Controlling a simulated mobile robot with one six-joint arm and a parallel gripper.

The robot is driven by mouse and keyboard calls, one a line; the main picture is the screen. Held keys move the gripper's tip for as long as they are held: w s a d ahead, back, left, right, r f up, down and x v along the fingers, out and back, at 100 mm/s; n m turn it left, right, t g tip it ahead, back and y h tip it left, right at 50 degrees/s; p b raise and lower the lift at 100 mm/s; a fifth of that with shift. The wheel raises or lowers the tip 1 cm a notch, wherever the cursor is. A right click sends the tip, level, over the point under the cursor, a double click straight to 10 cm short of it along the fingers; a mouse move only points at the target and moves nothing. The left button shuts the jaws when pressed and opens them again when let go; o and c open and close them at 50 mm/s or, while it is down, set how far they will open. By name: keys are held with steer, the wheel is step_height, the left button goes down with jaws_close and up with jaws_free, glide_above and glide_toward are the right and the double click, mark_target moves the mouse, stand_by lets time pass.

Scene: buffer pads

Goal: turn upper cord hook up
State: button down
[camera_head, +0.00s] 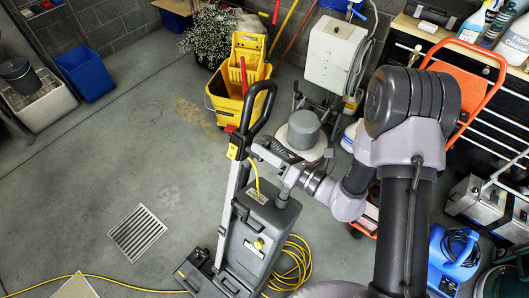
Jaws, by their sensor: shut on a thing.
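A grey upright floor-cleaning machine (258,245) stands on the floor in the lower middle, with a tilted column and a black loop handle (267,92) at its top. My gripper (257,151) reaches in from the right and is shut at the upper column, just below the handle. The upper cord hook is at the fingertips, mostly hidden by them; I cannot tell which way it points. A dark lower hook-like part (240,210) shows further down the column. A yellow cord (256,178) hangs beside the column.
Yellow cord coils (297,262) lie right of the machine. A yellow mop bucket (226,98) and a white-and-grey floor machine (303,136) stand behind. A blue blower (452,262) is at right. The floor left, around the drain grate (137,232), is mostly clear.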

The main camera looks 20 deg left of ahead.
steer(key=shift+s+a+r+n+b, duration=0.1)
steer(key=shift+s+n+b, duration=0.1)
steer(key=shift+n+b, duration=0.65)
steer(key=shift+s+n+b, duration=0.15)
steer(key=shift+n+b, duration=0.3)
steer(key=shift+n, duration=0.8)
steer(key=c, duration=1.3)
jaws_free()
steer(key=shift+r, duration=0.1)
steer(key=p+v, duration=0.1)
steer(key=v, duration=1.6)
steer(key=shift+d, duration=0.2)
